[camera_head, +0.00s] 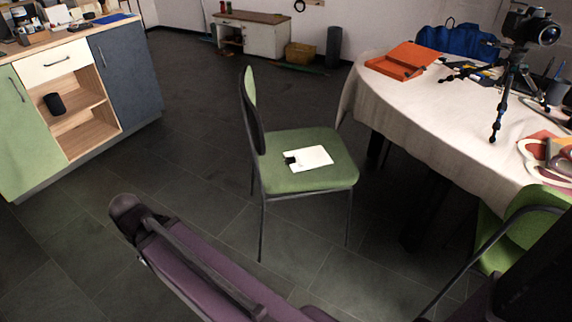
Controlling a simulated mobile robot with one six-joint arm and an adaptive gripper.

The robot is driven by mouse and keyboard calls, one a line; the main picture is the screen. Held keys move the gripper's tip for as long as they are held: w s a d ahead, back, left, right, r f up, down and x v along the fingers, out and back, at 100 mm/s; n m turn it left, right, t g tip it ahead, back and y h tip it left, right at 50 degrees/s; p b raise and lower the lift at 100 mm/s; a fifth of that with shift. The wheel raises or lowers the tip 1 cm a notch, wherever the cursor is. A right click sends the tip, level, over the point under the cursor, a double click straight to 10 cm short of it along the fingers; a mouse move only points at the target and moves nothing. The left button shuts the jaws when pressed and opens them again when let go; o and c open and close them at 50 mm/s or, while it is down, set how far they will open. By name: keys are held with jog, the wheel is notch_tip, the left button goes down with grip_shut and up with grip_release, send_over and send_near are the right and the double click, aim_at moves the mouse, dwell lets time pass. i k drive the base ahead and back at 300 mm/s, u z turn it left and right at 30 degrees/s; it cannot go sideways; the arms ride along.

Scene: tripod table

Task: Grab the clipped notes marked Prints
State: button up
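A small stack of white notes (312,158) with a black clip at its left end lies flat on the green seat of a chair (285,181) in the middle of the view. Any marking on the notes is too small to read, so I cannot tell whether they say Prints. Nothing covers them. My gripper is not in view.
A cloth-covered round table (390,112) at right holds a camera on a tripod (508,70) and an orange box (402,62). Another green chair (520,220) stands at lower right. A cabinet (125,75) is at left. A purple and black shape crosses the bottom. Dark floor is clear left of the chair.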

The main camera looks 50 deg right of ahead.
aim_at(313, 156)
jog(key=u, duration=1.1)
jog(key=k, duration=1.3)
jog(key=z, duration=1.15)
